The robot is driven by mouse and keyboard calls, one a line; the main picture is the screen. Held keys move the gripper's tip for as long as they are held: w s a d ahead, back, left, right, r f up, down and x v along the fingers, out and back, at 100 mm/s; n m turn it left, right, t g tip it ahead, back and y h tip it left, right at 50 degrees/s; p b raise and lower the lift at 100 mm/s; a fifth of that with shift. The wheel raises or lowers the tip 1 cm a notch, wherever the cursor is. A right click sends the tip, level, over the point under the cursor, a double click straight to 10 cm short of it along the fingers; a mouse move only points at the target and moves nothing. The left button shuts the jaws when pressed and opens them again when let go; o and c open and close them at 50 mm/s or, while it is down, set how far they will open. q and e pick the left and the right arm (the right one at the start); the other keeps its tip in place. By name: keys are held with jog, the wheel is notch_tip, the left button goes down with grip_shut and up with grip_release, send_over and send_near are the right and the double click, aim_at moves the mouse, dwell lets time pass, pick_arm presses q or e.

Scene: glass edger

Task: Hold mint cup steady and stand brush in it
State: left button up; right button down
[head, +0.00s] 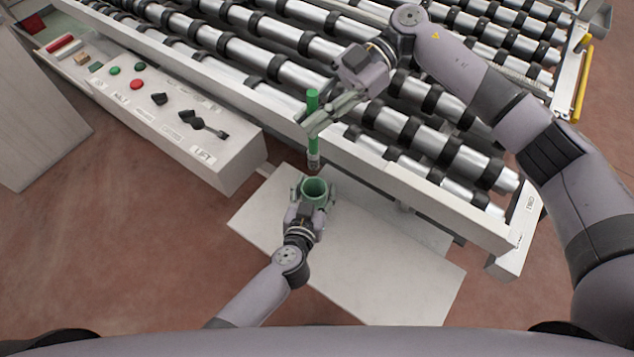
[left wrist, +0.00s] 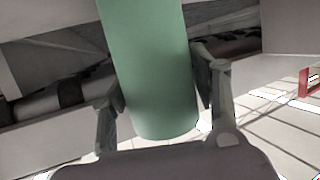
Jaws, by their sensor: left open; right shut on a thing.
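The mint cup (head: 315,187) stands upright on the white shelf below the rollers in the head view. My left gripper (head: 313,196) is open, with its fingers on either side of the cup. In the left wrist view the cup (left wrist: 152,70) fills the space between the left gripper's fingers (left wrist: 160,100); a small gap shows by at least one finger. The brush (head: 313,130) has a green handle and hangs roughly upright, bristle end down, just above the cup's mouth. My right gripper (head: 318,121) is shut on the brush handle.
The white shelf (head: 400,281) has free room to the right of the cup. The roller conveyor (head: 300,55) lies behind, its front rail (head: 400,175) close to the brush. A control panel (head: 160,105) with buttons and knobs is at the left.

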pick_arm(q)
jog(key=shift+x, duration=1.2)
jog(key=shift+c, duration=0.2)
jog(key=c, duration=1)
jog(key=shift+c, duration=0.4)
